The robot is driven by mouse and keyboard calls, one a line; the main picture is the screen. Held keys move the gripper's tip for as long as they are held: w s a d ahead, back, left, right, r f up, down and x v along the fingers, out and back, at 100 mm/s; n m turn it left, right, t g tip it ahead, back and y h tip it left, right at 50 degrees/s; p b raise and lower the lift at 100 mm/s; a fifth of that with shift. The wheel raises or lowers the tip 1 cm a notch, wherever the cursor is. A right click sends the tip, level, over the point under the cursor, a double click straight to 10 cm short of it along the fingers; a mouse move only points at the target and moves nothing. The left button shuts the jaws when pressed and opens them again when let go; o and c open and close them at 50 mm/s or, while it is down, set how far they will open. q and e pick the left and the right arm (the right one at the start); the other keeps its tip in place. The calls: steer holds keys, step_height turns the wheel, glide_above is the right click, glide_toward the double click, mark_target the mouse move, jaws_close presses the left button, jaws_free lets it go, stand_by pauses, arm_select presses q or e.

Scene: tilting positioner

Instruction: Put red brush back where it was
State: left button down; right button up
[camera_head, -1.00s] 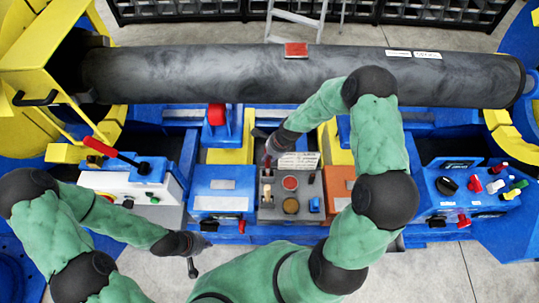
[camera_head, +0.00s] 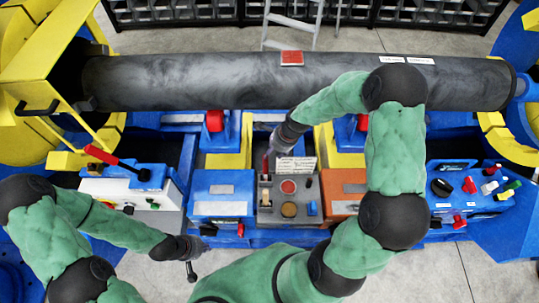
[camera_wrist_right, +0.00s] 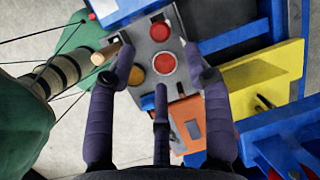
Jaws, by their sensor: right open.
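A red flat block with a grey edge, which looks like the red brush (camera_head: 291,58), lies on top of the dark pipe (camera_head: 200,82). It is not seen in the right wrist view. My right gripper (camera_head: 272,152) is above the back of the grey control panel (camera_head: 273,218), well below the block in the picture. In the right wrist view my right gripper (camera_wrist_right: 158,60) is open, with nothing seen held between its fingers. My left gripper (camera_head: 192,268) hangs at the lower left, apart from the block; its jaw opening is too small to tell.
The grey panel has a red button (camera_head: 288,187) and levers. A blue box (camera_head: 215,192) and an orange box (camera_head: 343,187) flank it. A white box with a red lever (camera_head: 112,158) stands left. A blue knob panel (camera_head: 468,190) stands right. Yellow supports lie behind.

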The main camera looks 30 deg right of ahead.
arm_select(q)
steer(key=shift+r, duration=0.25)
arm_select(e)
steer(key=shift+v, duration=2)
